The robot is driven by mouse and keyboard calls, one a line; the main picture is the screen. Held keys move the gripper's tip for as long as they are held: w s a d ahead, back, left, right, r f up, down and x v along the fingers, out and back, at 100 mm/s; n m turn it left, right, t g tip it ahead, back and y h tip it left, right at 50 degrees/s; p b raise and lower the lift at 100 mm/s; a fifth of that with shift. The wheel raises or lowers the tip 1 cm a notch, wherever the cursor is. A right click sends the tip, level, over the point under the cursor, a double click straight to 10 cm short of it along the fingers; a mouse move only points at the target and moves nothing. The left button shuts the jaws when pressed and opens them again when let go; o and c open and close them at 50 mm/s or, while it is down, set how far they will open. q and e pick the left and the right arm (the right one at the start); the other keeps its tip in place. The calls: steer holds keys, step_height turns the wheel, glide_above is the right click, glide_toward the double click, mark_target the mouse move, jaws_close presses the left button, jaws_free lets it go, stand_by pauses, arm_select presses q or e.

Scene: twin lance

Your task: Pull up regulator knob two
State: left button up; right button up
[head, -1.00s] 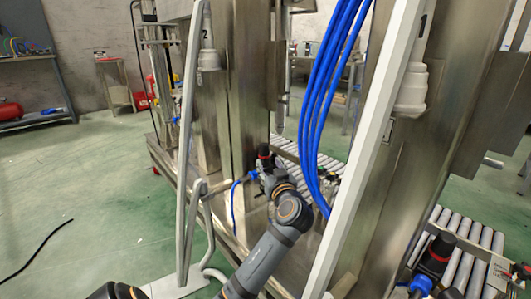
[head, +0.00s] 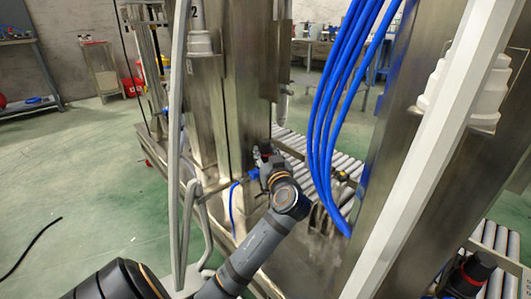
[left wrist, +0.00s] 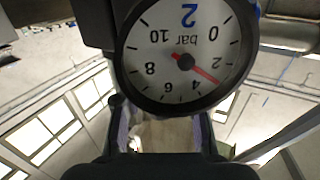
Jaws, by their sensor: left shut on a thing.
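The regulator (head: 254,174) with blue fittings is mounted low on the steel column marked 2. My left gripper (head: 268,163) is at it, its arm coming up from the bottom of the head view. The round gauge (left wrist: 184,55) fills the top of the left wrist view, with a blue 2, bar markings and a red needle. My left gripper's fingers (left wrist: 163,135) show below the gauge. The gripper is shut on regulator knob two, which is mostly hidden by the gripper and the gauge. My right gripper is not in view.
Blue hoses (head: 335,110) hang right of my left arm. A pale slanted post (head: 425,165) stands in front at the right. Rollers (head: 325,152) lie behind the column. Green floor (head: 90,190) is open at the left.

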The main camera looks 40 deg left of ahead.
arm_select(q)
jaws_close()
steer(key=shift+r+p, duration=0.65)
steer(key=shift+f, duration=0.1)
steer(key=o, duration=0.8)
jaws_free()
step_height(320, 180, up, 10)
steer(key=shift+r, duration=0.1)
